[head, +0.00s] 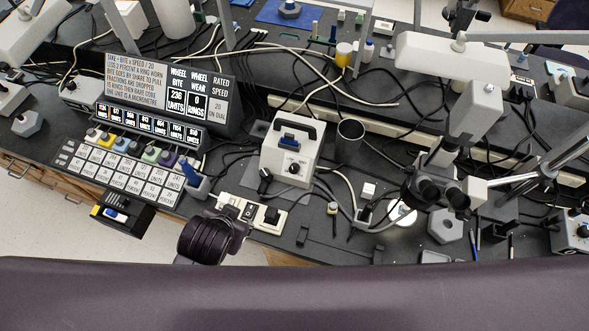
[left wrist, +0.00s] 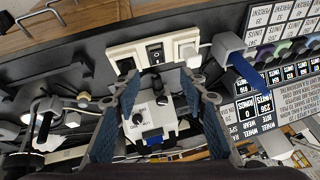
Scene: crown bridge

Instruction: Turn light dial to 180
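The light dial (head: 293,169) is a small black knob on the sloped front of a white lamp box (head: 303,148) with a black handle and a blue part above the dial. In the left wrist view the dial (left wrist: 137,118) shows upside down, beside small "LOW" and "HIGH" lettering. Its pointer angle is too small to read. My left gripper (left wrist: 158,88) is open, its two blue-padded fingers apart, with nothing clearly held between them. The dial and box appear beyond the fingers, apart from them. The head view shows my dark purple arm, but its fingers are hidden. My right gripper is not seen.
A white switch panel (head: 250,212) sits near the front edge, with a black plug and cable by the box. Left stands a labelled rack (head: 130,170) with coloured knobs and a blue-grey post (head: 194,186). A dark cup (head: 350,140) and microscope (head: 440,185) stand right.

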